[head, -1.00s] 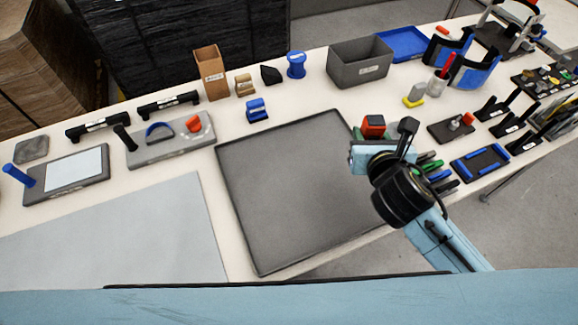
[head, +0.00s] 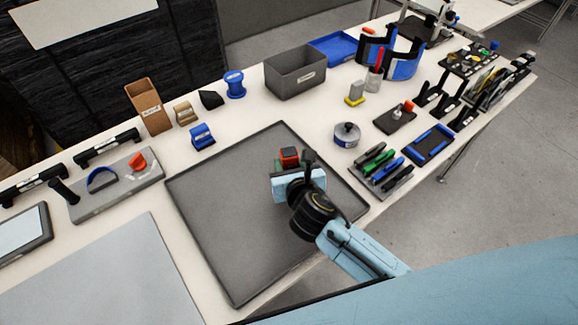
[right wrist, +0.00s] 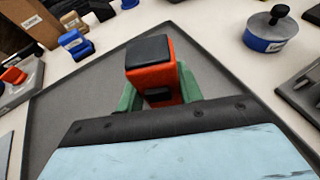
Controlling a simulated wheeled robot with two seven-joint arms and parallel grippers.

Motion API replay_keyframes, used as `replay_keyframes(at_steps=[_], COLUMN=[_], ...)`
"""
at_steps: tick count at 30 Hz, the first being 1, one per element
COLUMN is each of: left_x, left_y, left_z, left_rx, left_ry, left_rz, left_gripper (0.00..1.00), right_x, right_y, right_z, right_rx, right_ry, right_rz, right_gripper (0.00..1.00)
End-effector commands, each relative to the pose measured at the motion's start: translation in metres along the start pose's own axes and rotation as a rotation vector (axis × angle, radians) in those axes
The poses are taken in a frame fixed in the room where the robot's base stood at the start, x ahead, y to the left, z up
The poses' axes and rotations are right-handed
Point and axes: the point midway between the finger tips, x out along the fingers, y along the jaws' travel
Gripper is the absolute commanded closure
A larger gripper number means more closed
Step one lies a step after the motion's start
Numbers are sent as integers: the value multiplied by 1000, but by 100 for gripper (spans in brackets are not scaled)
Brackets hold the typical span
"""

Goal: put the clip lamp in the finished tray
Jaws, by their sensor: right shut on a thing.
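The clip lamp, a small red-orange block with a black top (head: 289,153), is held in my right gripper (head: 287,164) above the far right part of the grey mat. In the right wrist view the lamp (right wrist: 150,62) sits upright between the green fingers of my right gripper (right wrist: 160,92), which is shut on it. Its lower part is partly hidden by the gripper. A shallow blue tray (head: 333,48) lies at the back of the table; no label on it can be read, so I cannot tell whether it is the finished tray. My left gripper is not in view.
The grey rimmed mat (head: 215,235) is otherwise bare. A grey bin (head: 296,75) stands in front of the blue tray. A round pot with a blue band (head: 346,135) and a rack of coloured-handled tools (head: 380,170) stand right of the mat.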

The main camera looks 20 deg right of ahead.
Motion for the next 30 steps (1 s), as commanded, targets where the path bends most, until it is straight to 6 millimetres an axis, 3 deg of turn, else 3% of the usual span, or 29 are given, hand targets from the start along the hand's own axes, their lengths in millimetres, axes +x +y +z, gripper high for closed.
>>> replay_keyframes(at_steps=[10, 11, 15, 26, 30], left_x=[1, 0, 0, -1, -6], left_y=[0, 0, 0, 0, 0], left_z=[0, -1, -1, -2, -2], left_rx=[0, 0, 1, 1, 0], left_ry=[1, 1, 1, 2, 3], left_rz=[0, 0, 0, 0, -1], left_gripper=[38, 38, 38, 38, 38], right_x=[2, 2, 1, -1, -21], right_y=[0, 0, 0, 0, 0], right_z=[-2, -2, -2, 1, 0], right_rx=[0, 1, 1, 1, -2], right_ry=[-3, -2, -2, -2, -1], right_rz=[1, 1, 1, 1, 2], right_gripper=[92, 61, 43, 42, 42])
